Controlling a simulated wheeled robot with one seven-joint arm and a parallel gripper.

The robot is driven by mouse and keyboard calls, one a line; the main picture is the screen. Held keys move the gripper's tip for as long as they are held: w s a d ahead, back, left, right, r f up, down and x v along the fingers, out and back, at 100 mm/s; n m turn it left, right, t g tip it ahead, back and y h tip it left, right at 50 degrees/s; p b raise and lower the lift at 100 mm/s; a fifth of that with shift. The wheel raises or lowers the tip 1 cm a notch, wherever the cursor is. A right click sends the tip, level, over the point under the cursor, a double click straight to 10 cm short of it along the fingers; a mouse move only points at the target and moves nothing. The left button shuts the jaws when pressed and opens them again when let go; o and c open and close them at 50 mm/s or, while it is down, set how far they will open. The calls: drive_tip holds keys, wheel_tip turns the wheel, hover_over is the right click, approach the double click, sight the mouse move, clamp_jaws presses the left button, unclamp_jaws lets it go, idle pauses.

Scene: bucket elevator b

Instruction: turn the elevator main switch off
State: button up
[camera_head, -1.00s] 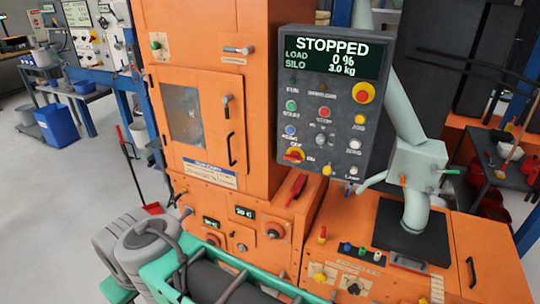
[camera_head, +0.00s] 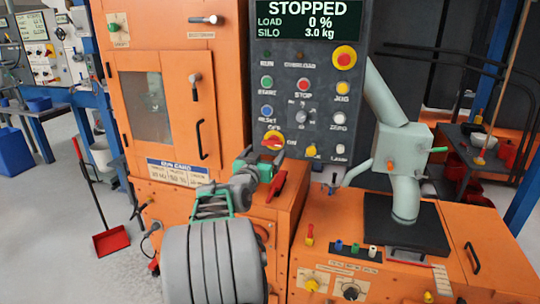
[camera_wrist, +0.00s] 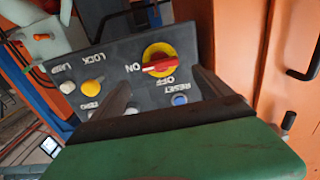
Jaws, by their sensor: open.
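The main switch (camera_head: 273,141) is a red rotary handle on a yellow disc, low on the left of the dark control panel (camera_head: 345,97). In the wrist view the switch (camera_wrist: 159,62) shows its red bar lying crosswise, in line with the ON label and at right angles to the OFF label. My gripper (camera_head: 272,158) is just below the switch in the head view. In the wrist view my gripper (camera_wrist: 161,80) is open, its two dark fingers on either side of the switch's lower edge, with nothing between them. Contact with the panel cannot be told.
The panel display (camera_head: 308,20) reads STOPPED, load 0 %, silo 3.0 kg. A yellow knob (camera_wrist: 92,86) and white lamp and zero buttons sit beside the switch. A red emergency button (camera_head: 344,57) is higher up. A red lever (camera_head: 278,185) lies below the panel.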

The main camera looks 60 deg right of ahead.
sight(271, 144)
drive_tip(key=d, duration=0.4)
drive_tip(key=w+d, duration=0.1)
drive_tip(key=d, duration=0.1)
drive_tip(key=shift+d+p, duration=0.15)
drive_tip(key=shift+p, duration=0.2)
drive_tip(key=shift+c, duration=0.3)
drive_tip(key=c, duration=1.3)
